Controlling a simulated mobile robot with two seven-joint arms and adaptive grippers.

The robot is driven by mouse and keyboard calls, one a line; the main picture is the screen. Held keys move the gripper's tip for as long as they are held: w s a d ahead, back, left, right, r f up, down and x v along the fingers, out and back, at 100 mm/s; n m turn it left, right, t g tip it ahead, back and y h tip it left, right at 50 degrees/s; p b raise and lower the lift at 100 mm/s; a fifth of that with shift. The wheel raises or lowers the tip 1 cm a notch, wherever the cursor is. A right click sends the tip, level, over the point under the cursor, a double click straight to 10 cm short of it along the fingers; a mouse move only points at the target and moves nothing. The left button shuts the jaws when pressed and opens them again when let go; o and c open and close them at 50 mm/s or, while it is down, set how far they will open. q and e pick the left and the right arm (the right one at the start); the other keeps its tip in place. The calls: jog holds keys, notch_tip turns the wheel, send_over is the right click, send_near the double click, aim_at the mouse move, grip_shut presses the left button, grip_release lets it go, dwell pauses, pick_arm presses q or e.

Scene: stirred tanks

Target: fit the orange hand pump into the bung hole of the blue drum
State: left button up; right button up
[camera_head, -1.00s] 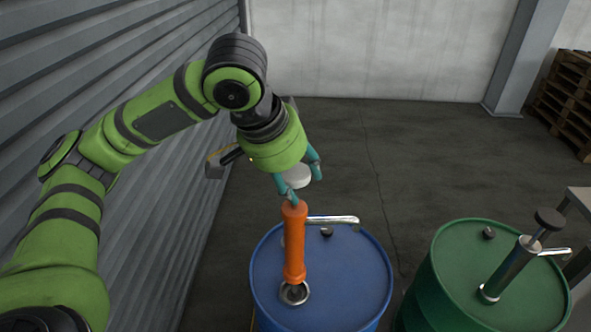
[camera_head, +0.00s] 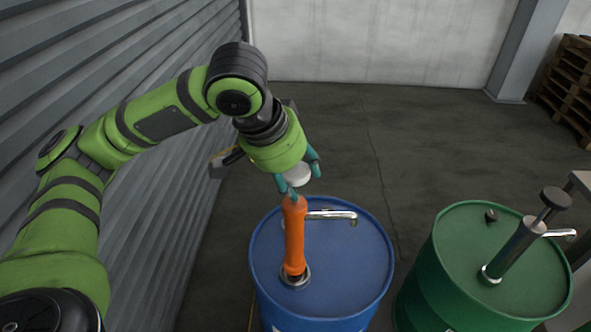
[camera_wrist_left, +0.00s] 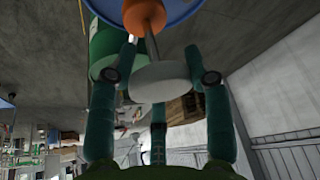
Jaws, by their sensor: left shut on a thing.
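The orange hand pump (camera_head: 294,238) stands nearly upright over the top of the blue drum (camera_head: 345,265), its silver spout pointing right. Its lower end is at the metal ring of the bung hole (camera_head: 296,278). The pump end hides the opening, so I cannot tell how deep it sits. My left gripper (camera_head: 299,180) is shut on the pump's pale round knob (camera_head: 299,174) above the orange body. In the left wrist view the knob (camera_wrist_left: 160,80) is between the teal fingers, with the rod and orange body (camera_wrist_left: 142,14) beyond. My right gripper is not in view.
A green drum (camera_head: 460,235) with a dark pump (camera_head: 515,250) and its own spout stands to the right. A ribbed metal wall (camera_head: 60,60) runs close along the left. Wooden pallets (camera_head: 570,85) are at the far right. The floor behind the drums is clear.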

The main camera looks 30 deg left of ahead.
aim_at(301, 200)
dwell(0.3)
pick_arm(q)
jog(key=shift+f, duration=0.5)
jog(key=shift+w+r+p, duration=0.1)
jog(key=shift+p, duration=1.35)
dwell(1.2)
jog(key=shift+f, duration=1.7)
jog(key=o, duration=1.1)
